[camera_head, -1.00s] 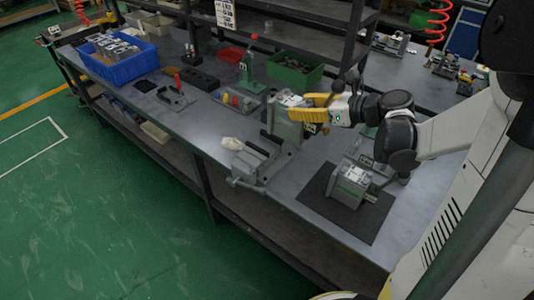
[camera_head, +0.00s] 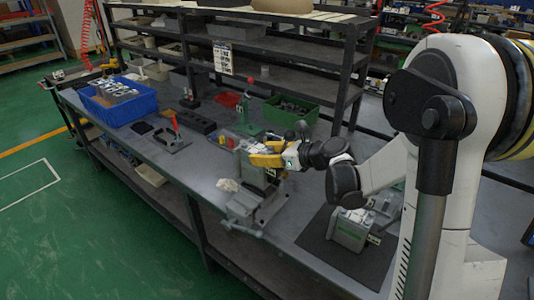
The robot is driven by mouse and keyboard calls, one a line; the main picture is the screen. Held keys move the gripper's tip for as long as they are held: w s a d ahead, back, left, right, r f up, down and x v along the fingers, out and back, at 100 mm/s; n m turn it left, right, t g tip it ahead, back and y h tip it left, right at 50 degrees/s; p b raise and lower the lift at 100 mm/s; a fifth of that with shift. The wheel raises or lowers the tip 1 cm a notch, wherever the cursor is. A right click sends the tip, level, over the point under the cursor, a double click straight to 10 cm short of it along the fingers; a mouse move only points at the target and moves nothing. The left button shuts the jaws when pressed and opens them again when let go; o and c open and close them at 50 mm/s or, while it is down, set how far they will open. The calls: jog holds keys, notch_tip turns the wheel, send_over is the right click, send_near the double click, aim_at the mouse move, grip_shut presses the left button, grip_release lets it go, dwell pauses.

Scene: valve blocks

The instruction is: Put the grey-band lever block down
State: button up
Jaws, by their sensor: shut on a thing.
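My gripper (camera_head: 266,162), with yellow fingers, is shut on the grey-band lever block (camera_head: 250,154), a grey block. It holds the block over the grey vise (camera_head: 258,205) near the front edge of the workbench. The fingers partly cover the block, and I cannot tell whether its underside touches the vise. The band on the held block is too small to make out. Another block with a green band (camera_head: 350,229) stands on the dark mat (camera_head: 325,255), to the right of the vise and partly behind my arm.
A green lever press (camera_head: 245,105), a green bin (camera_head: 290,109) and a blue crate (camera_head: 122,108) with parts stand farther back. A dark shelf rack (camera_head: 240,50) rises behind the bench (camera_head: 205,165).

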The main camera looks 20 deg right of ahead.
notch_tip(320, 180, down, 4)
jog(key=shift+r+b, duration=0.25)
jog(key=shift+b, duration=0.5)
jog(key=shift+r, duration=0.1)
jog(key=o, duration=1)
jog(key=shift+f, duration=0.25)
jog(key=o, duration=0.4)
jog(key=shift+r, duration=0.1)
